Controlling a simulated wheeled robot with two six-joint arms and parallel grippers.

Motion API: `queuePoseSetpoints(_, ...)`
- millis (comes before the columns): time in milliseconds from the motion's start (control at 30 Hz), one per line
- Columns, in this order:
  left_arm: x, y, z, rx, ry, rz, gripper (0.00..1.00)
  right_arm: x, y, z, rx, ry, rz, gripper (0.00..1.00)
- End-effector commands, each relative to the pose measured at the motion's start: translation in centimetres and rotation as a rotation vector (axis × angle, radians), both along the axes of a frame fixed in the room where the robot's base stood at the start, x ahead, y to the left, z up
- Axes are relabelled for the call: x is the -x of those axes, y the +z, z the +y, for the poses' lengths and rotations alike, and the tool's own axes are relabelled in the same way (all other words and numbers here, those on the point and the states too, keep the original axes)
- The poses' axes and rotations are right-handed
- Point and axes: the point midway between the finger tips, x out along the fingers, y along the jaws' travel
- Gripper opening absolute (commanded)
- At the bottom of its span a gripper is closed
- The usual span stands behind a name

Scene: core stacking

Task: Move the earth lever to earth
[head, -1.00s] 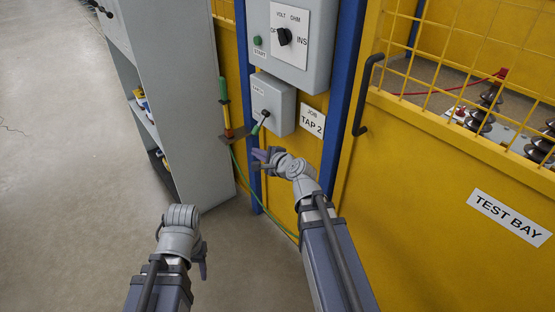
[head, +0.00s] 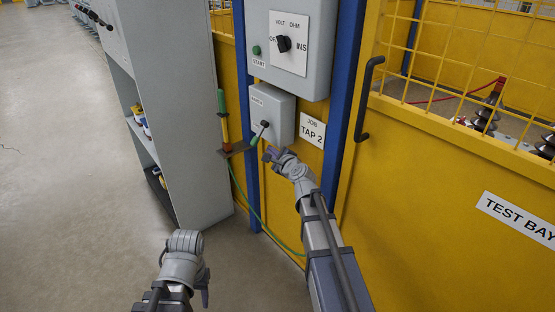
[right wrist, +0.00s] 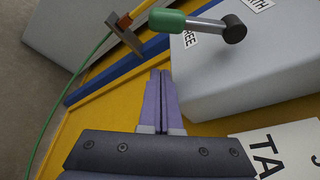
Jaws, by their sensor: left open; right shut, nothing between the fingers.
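The earth lever (head: 260,133) has a green handle on a dark pivot, on the front of a small grey box (head: 282,118). In the head view its handle points down and left. In the right wrist view the green handle (right wrist: 167,20) and black pivot (right wrist: 233,28) are near the top, close to a partly covered label ending in "EE" and a cut-off label ending in "TH". My right gripper (head: 267,154) is shut and empty just below the handle, apart from it; its fingers (right wrist: 160,75) point toward it. My left gripper (head: 204,287) is low, away from the box.
A green-handled rod (head: 222,110) stands in a bracket left of the box, with a green cable (head: 240,195) hanging below. A larger grey panel (head: 290,75) is above. A black door handle (head: 368,95) is to the right. A grey cabinet (head: 180,130) stands left.

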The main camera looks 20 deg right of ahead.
Motion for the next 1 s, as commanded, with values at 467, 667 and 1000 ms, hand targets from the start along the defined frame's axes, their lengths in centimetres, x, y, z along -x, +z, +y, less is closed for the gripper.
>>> queuePoseSetpoints(467,0.0,2.4,-0.1,0.004,0.001,0.001,0.5,0.1,2.4,3.0,0.001,0.002,0.0,0.0)
queuePoseSetpoints(667,0.0,2.4,-0.1,0.004,0.001,0.001,0.5,0.1,2.4,3.0,0.001,0.002,0.0,0.0)
queuePoseSetpoints(1000,0.0,2.7,-0.1,0.005,0.001,0.002,0.5,0.1,2.6,3.2,-0.025,0.001,0.009,0.0)
